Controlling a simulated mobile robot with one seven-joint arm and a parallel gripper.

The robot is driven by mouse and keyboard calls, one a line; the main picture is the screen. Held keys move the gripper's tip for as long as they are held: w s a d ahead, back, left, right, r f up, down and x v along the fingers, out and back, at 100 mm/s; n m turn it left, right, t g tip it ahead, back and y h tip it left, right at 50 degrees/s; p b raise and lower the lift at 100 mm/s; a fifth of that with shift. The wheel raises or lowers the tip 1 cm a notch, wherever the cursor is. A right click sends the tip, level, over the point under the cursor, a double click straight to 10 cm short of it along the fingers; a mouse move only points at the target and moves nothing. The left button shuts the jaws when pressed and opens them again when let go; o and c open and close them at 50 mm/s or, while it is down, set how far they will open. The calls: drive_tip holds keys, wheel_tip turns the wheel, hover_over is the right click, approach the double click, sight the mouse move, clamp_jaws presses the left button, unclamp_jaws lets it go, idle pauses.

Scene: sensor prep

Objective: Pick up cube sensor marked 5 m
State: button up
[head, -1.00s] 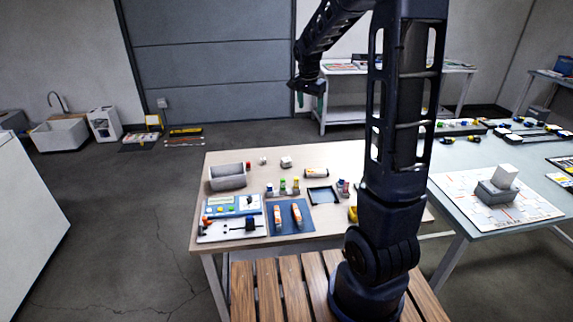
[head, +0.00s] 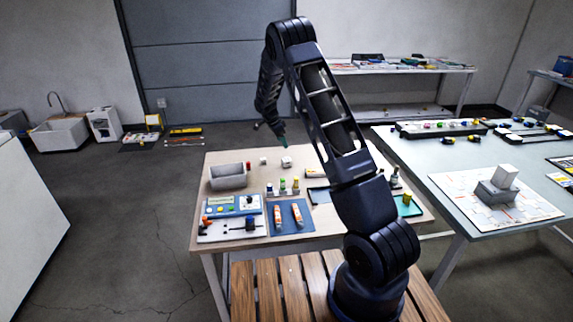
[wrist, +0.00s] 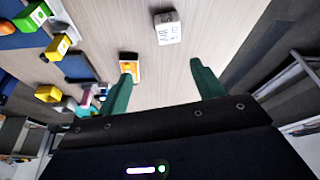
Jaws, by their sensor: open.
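A white cube (head: 286,162) sits on the wooden table, toward its back edge. In the wrist view the white cube (wrist: 167,28) shows dark printed marks, too small to read for certain. My gripper (head: 283,140) hangs above and behind the cube in the head view. In the wrist view its two green fingers (wrist: 163,80) are spread apart, with bare table between them. The cube lies beyond the fingertips, apart from them. A smaller whitish block (head: 263,161) is left of the cube in the head view.
An orange-and-white object (wrist: 130,68) lies close to the left finger. A grey bin (head: 228,176), several small bottles (head: 283,187) and a blue mat (head: 291,216) are on the table. Bare wood surrounds the cube.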

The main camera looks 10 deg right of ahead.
sight(286, 159)
drive_tip(key=shift+m, duration=0.4)
drive_tip(key=f, duration=0.3)
drive_tip(key=w+f, duration=0.1)
drive_tip(key=f, duration=0.2)
drive_tip(key=d+f, duration=0.1)
drive_tip(key=f, duration=0.2)
drive_tip(key=shift+w, duration=0.4)
drive_tip(key=shift+w+x, duration=0.2)
drive_tip(key=shift+x, duration=2.5)
drive_tip(key=c, duration=1.1)
